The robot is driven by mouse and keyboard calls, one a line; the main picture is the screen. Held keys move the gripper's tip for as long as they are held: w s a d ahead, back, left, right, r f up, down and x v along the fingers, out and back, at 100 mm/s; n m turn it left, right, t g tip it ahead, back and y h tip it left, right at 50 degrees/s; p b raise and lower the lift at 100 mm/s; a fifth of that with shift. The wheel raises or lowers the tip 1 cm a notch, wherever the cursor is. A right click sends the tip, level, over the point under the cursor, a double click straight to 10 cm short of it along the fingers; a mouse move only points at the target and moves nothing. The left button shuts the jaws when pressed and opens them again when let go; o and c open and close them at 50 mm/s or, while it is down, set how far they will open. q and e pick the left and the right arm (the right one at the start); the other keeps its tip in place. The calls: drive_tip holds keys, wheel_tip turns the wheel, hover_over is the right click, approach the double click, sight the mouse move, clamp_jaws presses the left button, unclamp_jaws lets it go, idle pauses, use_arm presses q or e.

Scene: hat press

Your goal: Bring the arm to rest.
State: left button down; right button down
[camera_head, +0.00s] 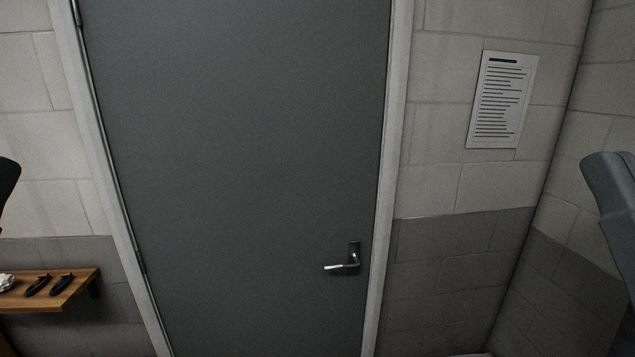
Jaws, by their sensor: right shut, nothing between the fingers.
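No gripper fingers show in the head view. A smooth blue-grey shape is cut off by the right edge, and I cannot tell whether it is part of my right arm. A dark shape is cut off by the left edge, and I cannot tell what it is. Neither shape touches anything that I can see.
A closed grey door (240,150) with a silver lever handle (345,263) fills the middle. A wooden shelf (82,278) at lower left holds two small black objects (48,285) and a whitish thing (6,282). A printed notice (502,100) hangs on the block wall (450,200).

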wheel_tip(320, 180, up, 30)
drive_tip(key=p, duration=2.6)
drive_tip(key=shift+h+p, duration=0.3)
drive_tip(key=shift+p, duration=0.05)
